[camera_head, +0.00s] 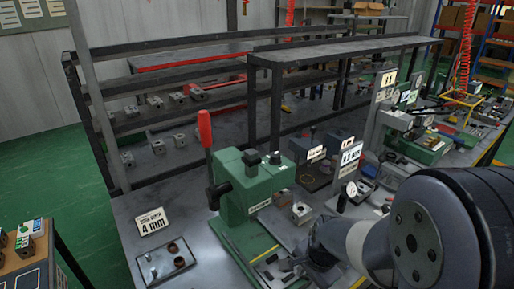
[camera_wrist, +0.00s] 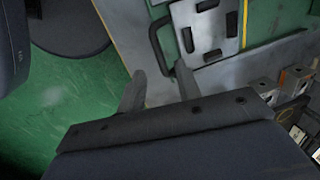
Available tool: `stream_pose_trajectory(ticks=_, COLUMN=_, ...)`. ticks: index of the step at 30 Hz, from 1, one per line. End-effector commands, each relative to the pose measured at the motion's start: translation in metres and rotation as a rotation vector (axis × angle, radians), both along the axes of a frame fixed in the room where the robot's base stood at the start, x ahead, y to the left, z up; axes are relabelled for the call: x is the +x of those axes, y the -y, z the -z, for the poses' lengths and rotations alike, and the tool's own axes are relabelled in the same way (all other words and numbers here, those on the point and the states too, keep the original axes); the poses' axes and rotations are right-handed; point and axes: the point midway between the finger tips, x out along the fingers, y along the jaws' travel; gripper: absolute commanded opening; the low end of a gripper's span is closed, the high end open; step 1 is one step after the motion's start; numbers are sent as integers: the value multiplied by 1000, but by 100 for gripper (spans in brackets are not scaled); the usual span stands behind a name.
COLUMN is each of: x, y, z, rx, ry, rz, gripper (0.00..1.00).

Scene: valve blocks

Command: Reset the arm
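My arm (camera_head: 430,235) fills the lower right of the head view. In the wrist view my gripper (camera_wrist: 160,85) shows two dark fingers that stand apart with nothing between them. It is over the green floor and the edge of a bench. In the head view the gripper's fingers cannot be made out; the arm hides part of the bench there.
A green press with a red handle (camera_head: 205,130) stands on the grey bench, beside a "4 mm" sign (camera_head: 152,222). Several metal valve blocks (camera_head: 158,146) lie behind. A plate with dark pads (camera_wrist: 205,30) lies near the fingers in the wrist view. Green floor (camera_wrist: 80,105) is open.

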Motion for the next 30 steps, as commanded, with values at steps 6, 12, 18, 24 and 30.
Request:
stream_pose_trajectory(ticks=6, x=4, y=-3, z=33, rx=0, ry=-5, rz=-2, gripper=32)
stream_pose_trajectory(ticks=12, x=7, y=-5, z=52, rx=0, ry=-3, rz=-1, gripper=32)
stream_pose_trajectory(ticks=18, x=18, y=-11, z=49, rx=0, ry=0, rz=-1, gripper=32)
stream_pose_trajectory(ticks=24, x=18, y=-12, z=49, rx=0, ry=0, rz=-1, gripper=32)
stream_pose_trajectory(ticks=30, x=18, y=-11, z=48, rx=-1, ry=2, rz=-6, gripper=32)
